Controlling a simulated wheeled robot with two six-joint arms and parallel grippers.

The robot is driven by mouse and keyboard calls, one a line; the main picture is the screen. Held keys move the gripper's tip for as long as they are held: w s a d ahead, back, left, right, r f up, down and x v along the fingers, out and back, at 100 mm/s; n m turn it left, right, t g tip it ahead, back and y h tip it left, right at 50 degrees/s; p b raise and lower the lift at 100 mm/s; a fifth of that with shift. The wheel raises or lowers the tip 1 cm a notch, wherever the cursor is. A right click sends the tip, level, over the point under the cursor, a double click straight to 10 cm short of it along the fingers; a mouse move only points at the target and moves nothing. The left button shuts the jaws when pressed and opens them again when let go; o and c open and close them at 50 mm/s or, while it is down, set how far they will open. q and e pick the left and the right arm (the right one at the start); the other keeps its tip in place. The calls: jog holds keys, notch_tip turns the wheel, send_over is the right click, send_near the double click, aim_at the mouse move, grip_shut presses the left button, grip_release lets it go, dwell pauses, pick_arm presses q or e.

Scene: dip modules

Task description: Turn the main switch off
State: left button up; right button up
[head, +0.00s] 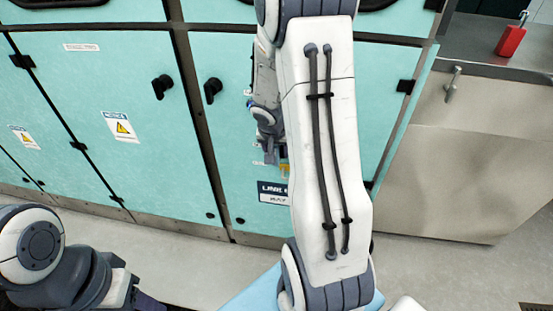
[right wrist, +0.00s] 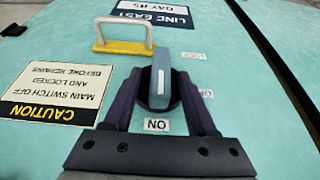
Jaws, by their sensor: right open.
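The main switch (right wrist: 162,88) is a blue-grey handle on a round black base, in the right wrist view. Its long side runs up and down the picture, in line with the ON label (right wrist: 157,125). The OFF label (right wrist: 206,94) is to its right, partly hidden by a finger. My right gripper (right wrist: 160,80) is open, with one finger on each side of the handle; whether they touch it I cannot tell. In the head view my right arm hides the switch. My left arm (head: 60,265) is at the lower left, its jaws out of view.
A caution sign (right wrist: 57,85) and a LOCK label (right wrist: 193,56) are on the teal panel. A red padlock (head: 510,41) lies on the counter (head: 470,45) at the right.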

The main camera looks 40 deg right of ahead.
jog(key=shift+b+x, duration=0.3)
jog(key=shift+x, duration=0.8)
grip_shut()
